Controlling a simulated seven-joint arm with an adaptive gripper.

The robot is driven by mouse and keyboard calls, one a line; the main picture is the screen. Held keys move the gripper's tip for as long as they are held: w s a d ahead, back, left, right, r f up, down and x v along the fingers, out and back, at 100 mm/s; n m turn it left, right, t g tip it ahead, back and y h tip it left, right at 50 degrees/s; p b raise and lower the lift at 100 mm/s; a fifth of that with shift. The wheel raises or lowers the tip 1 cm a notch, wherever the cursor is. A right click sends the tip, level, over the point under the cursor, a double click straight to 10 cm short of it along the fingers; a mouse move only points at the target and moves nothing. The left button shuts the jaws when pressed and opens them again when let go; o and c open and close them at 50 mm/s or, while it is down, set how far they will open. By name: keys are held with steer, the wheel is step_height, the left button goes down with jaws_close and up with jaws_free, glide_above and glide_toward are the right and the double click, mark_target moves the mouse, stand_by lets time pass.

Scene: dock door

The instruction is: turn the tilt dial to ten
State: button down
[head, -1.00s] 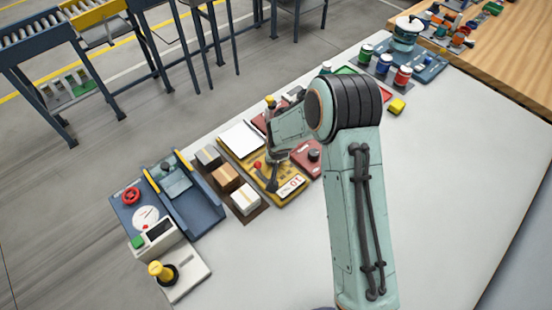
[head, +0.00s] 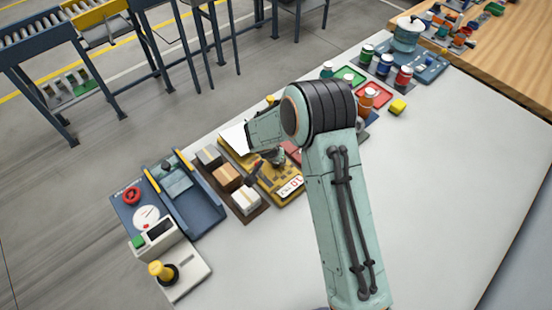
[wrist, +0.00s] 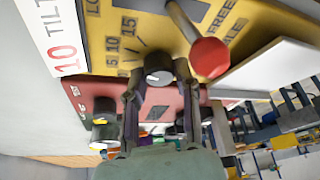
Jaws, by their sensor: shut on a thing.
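The tilt dial (wrist: 158,70) is a small dark round knob with a pale face on the yellow panel (wrist: 110,35). Marks 5, 10 and 15 are printed beside it; I cannot tell surely which one it points at. My gripper (wrist: 159,80) is shut on the dial, with one finger on each side. In the head view my gripper (head: 278,160) is over the yellow panel (head: 284,182), and the dial is hidden there. A white sign reading 10 TILT (wrist: 55,45) is at the left of the wrist view.
A red-knobbed lever (wrist: 208,55) rises close beside my gripper on the same panel. A red panel (wrist: 100,92) with a dark knob adjoins it. Boxes (head: 227,178) stand to the left in the head view. The white table is clear at right.

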steer(key=c, duration=0.8)
jaws_free()
steer(key=shift+r, duration=0.1)
steer(key=v, duration=1.1)
steer(key=shift+s+r, duration=0.2)
steer(key=shift+r, duration=0.15)
